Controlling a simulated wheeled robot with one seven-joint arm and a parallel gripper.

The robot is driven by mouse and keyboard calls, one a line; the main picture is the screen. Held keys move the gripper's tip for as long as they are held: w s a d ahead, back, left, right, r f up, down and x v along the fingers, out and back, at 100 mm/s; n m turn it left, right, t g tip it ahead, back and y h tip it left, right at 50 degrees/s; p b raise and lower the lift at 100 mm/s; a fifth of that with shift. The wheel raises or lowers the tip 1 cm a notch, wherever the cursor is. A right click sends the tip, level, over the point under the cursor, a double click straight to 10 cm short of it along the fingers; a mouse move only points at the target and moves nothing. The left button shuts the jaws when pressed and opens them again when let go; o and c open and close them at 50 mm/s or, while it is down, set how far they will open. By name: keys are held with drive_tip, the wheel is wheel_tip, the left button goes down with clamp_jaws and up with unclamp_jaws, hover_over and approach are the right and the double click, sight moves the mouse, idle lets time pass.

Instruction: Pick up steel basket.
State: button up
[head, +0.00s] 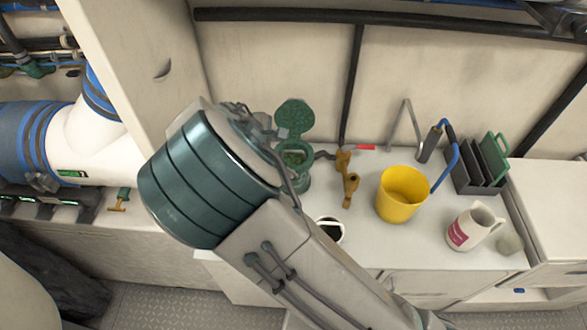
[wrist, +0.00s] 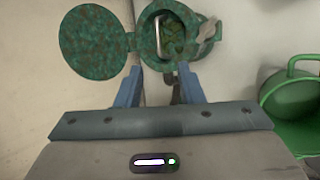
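The steel basket (wrist: 174,38) appears to be the piece with a pale metal loop handle seated inside a round, mottled green strainer housing (wrist: 149,22). The housing's round lid (wrist: 95,40) is swung open to the left. In the head view the housing (head: 304,183) stands on the counter with its lid (head: 295,117) raised, and the basket (head: 293,158) shows only as a small part inside. My gripper (wrist: 160,67) is open, its two blue fingers apart and pointing toward the housing. Nothing is held.
On the white counter (head: 375,245) are orange-brown fittings (head: 350,185), a yellow bucket (head: 402,196), a white jug (head: 472,228) and a dark rack (head: 478,170). A black-topped round item (head: 329,229) sits near the front edge. A green container (wrist: 292,98) is right of my gripper in the wrist view.

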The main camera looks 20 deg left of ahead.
drive_tip(key=p, duration=0.1)
approach(293, 151)
wheel_tip(293, 151, down, 3)
drive_tip(key=w, duration=0.1)
drive_tip(key=shift+w+d+f+p, duration=0.4)
drive_tip(key=shift+w+f+p, duration=0.15)
drive_tip(key=shift+w+f, duration=0.25)
drive_tip(key=shift+w+d+f+p, duration=0.45)
drive_tip(key=shift+w+f+p, duration=0.1)
drive_tip(key=shift+w+f, duration=0.4)
drive_tip(key=shift+f, duration=0.05)
clamp_jaws()
